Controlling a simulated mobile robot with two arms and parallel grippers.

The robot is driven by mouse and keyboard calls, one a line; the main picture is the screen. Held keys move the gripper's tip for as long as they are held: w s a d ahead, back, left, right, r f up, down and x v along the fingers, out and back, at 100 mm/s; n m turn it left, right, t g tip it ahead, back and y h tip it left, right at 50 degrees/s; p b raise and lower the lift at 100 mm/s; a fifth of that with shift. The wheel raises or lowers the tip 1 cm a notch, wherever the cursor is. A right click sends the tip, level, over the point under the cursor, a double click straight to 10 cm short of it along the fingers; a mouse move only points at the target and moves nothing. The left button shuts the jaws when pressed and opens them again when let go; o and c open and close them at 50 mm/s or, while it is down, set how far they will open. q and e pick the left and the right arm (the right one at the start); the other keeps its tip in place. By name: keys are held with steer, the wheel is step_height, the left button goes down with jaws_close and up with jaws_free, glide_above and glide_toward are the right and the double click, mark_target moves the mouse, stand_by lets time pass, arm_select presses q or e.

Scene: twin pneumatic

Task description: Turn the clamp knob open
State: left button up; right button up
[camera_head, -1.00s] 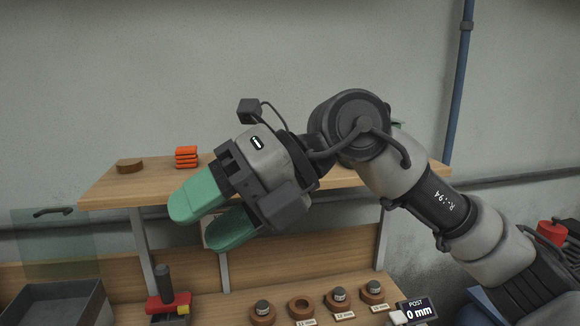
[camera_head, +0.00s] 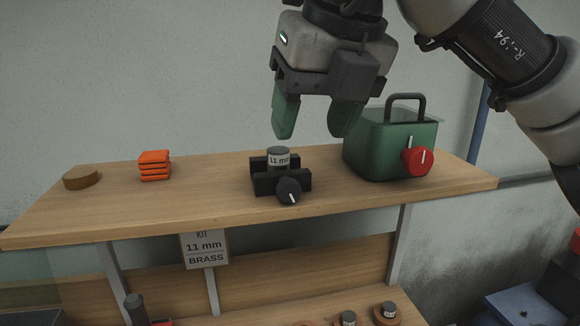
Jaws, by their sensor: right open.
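The clamp (camera_head: 264,184) is a small black vise on the wooden shelf. A grey cylinder labelled "11 mm" (camera_head: 278,160) stands upright between its jaws. The clamp's black knob (camera_head: 289,191) is on the front face, with a white pointer line tilted down to the right. My right gripper (camera_head: 312,130) has green fingers and is open. It hangs above the clamp, pointing down, with its fingertips a little above the cylinder and touching nothing that I can see. My left gripper is not in view.
A green box with a black handle (camera_head: 392,146) and a red knob (camera_head: 417,161) stands right of the clamp. Stacked orange pads (camera_head: 154,166) and a brown disc (camera_head: 81,178) are at left. A sign reading "11 mm brass" (camera_head: 205,251) hangs below the shelf edge.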

steer(key=p, duration=0.1)
glide_above(291, 187)
steer(key=s+d, duration=0.1)
steer(key=s, duration=0.1)
step_height(291, 187, down, 5)
steer(key=p+x, duration=0.1)
steer(key=x, duration=0.3)
steer(key=shift+w+f, duration=0.2)
steer(key=shift+f, duration=0.25)
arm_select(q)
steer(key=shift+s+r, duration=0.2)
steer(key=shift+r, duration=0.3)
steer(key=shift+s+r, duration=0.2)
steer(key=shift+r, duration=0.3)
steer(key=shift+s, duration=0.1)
